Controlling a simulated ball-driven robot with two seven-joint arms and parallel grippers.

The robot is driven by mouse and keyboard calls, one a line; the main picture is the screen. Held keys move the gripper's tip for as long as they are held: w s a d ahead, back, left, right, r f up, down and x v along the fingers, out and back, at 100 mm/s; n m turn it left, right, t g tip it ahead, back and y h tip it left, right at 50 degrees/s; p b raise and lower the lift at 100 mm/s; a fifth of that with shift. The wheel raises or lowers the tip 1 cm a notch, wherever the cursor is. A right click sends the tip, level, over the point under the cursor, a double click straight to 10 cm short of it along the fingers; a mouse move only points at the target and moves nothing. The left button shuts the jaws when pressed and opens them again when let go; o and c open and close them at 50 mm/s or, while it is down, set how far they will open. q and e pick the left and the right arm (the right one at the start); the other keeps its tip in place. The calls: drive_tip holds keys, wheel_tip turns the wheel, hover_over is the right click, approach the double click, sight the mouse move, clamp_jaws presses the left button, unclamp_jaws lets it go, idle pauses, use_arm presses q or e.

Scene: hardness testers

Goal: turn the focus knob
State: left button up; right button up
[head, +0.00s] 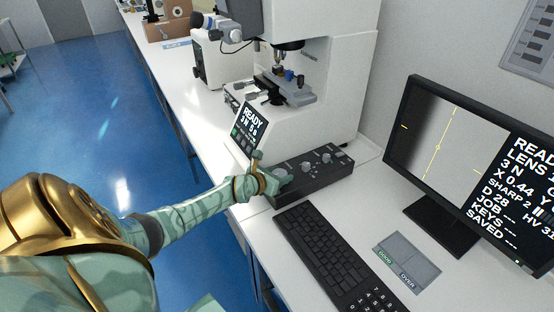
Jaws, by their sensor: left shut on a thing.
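A black control box (318,178) lies on the white bench in front of the hardness tester (310,95). Several grey knobs stand on its top, with small markings too small to read. My left gripper (275,177) reaches in from the left and is shut at the box's left end, on the focus knob there. The fingers cover most of that knob. The other knobs (326,157) to its right are free. The monitor (470,160) shows a grey picture with yellow lines and text including "SHARP 2". My right gripper is not in view.
A black keyboard (325,255) lies close in front of the box. A grey pad (406,262) marked "GOOD" and "OVER" lies right of it. The tester's small "READY" screen (248,128) stands just behind my left gripper. Blue floor lies left of the bench.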

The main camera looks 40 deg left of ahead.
use_arm(q)
drive_tip(key=shift+a+r, duration=0.15)
drive_tip(key=o, duration=1)
drive_tip(key=shift+s+r+p, duration=0.1)
drive_tip(key=shift+s+p, duration=0.2)
drive_tip(key=shift+s, duration=0.05)
drive_tip(key=shift+p+v, duration=3.7)
drive_tip(key=shift+v, duration=4.05)
